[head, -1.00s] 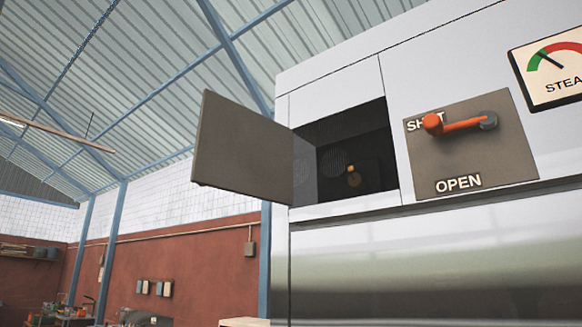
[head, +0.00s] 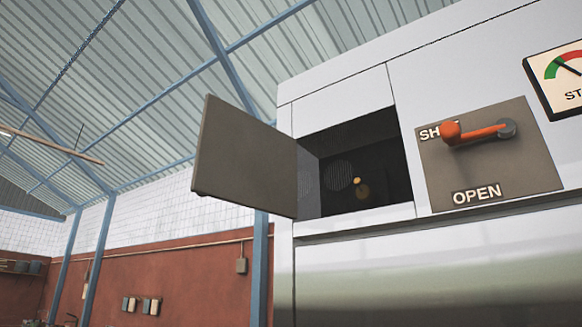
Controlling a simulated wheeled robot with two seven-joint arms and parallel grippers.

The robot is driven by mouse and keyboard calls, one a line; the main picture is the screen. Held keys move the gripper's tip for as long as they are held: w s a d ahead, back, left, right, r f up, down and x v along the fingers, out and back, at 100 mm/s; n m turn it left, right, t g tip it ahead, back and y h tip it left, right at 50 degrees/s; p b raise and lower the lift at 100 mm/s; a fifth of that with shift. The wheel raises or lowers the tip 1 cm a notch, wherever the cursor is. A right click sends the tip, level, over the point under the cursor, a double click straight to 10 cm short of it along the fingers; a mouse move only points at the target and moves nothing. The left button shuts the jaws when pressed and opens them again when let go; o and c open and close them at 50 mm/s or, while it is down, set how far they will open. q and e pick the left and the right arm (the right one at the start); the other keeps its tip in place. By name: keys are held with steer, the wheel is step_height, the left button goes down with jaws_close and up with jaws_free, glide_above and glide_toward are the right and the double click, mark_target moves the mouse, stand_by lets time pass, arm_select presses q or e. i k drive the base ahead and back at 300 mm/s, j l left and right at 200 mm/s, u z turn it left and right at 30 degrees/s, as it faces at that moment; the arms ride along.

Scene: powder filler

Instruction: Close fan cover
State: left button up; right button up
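The fan cover (head: 243,160) is a flat grey-brown panel. It stands open, swung out to the left from the left edge of a dark square opening (head: 385,168) in the white machine. Inside the opening I see round grilles (head: 338,174) and a small yellowish knob-like part (head: 361,188). Neither of my grippers shows in the head view, so nothing of mine is seen touching the cover.
Right of the opening is a grey plate (head: 543,172) marked SHUT and OPEN, with an orange lever (head: 478,133) lying near SHUT. A gauge (head: 563,78) sits at the upper right. A blue post (head: 259,270) stands behind the cover.

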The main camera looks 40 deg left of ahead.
mark_target(241, 159)
steer(key=j+z, duration=0.15)
steer(key=j, duration=0.3)
steer(key=j+z, duration=0.15)
steer(key=j, duration=0.35)
steer(key=k+j+z, duration=0.15)
steer(key=j, duration=0.3)
steer(key=k+j+z, duration=0.1)
steer(key=j, duration=0.35)
steer(key=k+j+z, duration=0.15)
steer(key=j, duration=0.3)
steer(key=i, duration=0.05)
